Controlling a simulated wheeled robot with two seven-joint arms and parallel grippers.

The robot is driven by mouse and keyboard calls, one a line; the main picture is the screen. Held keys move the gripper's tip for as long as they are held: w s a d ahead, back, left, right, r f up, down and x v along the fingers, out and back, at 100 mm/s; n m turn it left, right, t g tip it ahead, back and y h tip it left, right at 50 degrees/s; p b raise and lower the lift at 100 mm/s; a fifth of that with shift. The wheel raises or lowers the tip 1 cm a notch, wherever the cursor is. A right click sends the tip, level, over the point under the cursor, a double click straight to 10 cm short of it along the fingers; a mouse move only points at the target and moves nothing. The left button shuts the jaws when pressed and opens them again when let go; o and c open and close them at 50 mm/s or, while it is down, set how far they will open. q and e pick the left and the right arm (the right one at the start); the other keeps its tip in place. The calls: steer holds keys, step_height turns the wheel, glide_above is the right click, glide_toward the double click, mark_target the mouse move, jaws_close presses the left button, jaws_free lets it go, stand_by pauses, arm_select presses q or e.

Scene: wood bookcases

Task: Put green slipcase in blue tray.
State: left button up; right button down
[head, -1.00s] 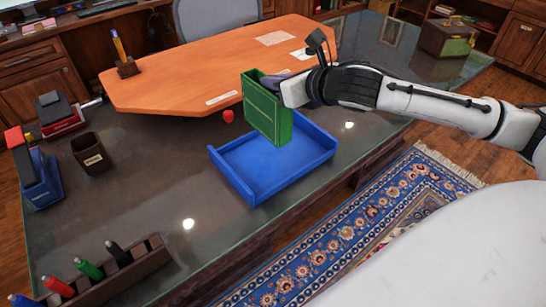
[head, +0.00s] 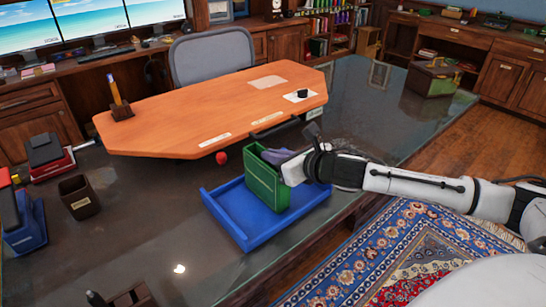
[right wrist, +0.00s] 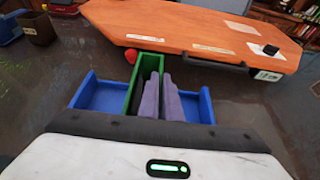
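The green slipcase (head: 264,184) is an upright open-topped box standing within the outline of the blue tray (head: 232,216). I cannot tell whether its base touches the tray floor. In the right wrist view the slipcase (right wrist: 133,88) is between the left and right parts of the tray (right wrist: 92,97). My right gripper (head: 284,158) is at the slipcase's upper edge. Its purple fingers (right wrist: 161,96) are closed on the slipcase's near side wall, one inside the opening and one outside. My left gripper is not in view.
The tray is on a dark glass-topped desk (head: 150,235). An orange raised board (head: 215,110) and a small red object (head: 221,158) are behind it. A dark pen cup (head: 79,197) and a blue holder (head: 24,228) stand at the left. The glass left of the tray is clear.

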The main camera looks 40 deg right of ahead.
steer(key=shift+f, duration=0.15)
steer(key=c, duration=2)
jaws_free()
steer(key=shift+r, duration=0.25)
steer(key=p+v, duration=0.5)
steer(key=v, duration=0.7)
steer(key=shift+p, duration=0.3)
